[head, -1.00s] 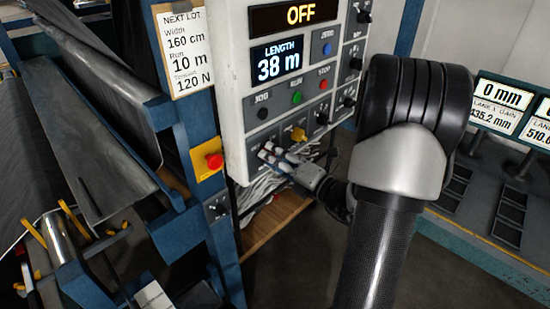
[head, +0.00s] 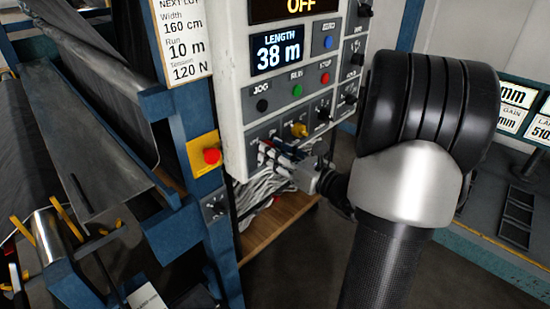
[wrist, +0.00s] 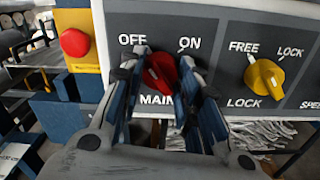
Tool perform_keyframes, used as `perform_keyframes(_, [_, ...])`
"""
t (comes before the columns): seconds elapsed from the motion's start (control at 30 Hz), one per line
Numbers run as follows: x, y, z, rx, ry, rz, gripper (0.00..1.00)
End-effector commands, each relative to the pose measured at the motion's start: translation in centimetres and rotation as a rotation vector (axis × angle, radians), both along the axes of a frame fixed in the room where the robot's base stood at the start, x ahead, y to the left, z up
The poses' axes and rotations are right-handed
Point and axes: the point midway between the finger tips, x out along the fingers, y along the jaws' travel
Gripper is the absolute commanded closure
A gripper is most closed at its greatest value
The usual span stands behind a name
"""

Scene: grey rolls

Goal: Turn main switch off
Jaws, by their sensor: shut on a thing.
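The main switch (wrist: 160,73) is a red knob between the printed words OFF and ON, above the label MAIN, in the wrist view. My gripper (wrist: 160,82) has its two fingers on either side of the knob and is shut on it. The fingers hide the knob's sides, and I cannot tell exactly where it points. In the head view my gripper (head: 272,152) is at the lower left of the white control panel (head: 232,90) and largely covers the switch. The top display (head: 301,6) reads OFF.
A yellow FREE/LOCK knob (wrist: 265,77) is just right of the switch. A red stop button (wrist: 74,42) on a yellow box is to the left. The length display (head: 277,55) reads 38 m.

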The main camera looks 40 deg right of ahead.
Motion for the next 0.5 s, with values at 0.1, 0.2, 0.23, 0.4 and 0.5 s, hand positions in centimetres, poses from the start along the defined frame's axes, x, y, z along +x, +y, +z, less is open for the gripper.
perform_keyframes(0.1, [0.00, 0.01, -0.16, -0.072, -0.007, 0.000, 0.93])
perform_keyframes(0.2, [0.00, 0.00, -0.14, -0.118, -0.009, 0.000, 0.93])
perform_keyframes(0.23, [0.00, 0.00, -0.14, -0.129, -0.010, 0.000, 0.93])
perform_keyframes(0.4, [0.00, -0.02, -0.07, -0.176, -0.013, -0.001, 0.93])
perform_keyframes(0.5, [0.00, -0.01, -0.04, -0.190, -0.014, -0.001, 0.93])
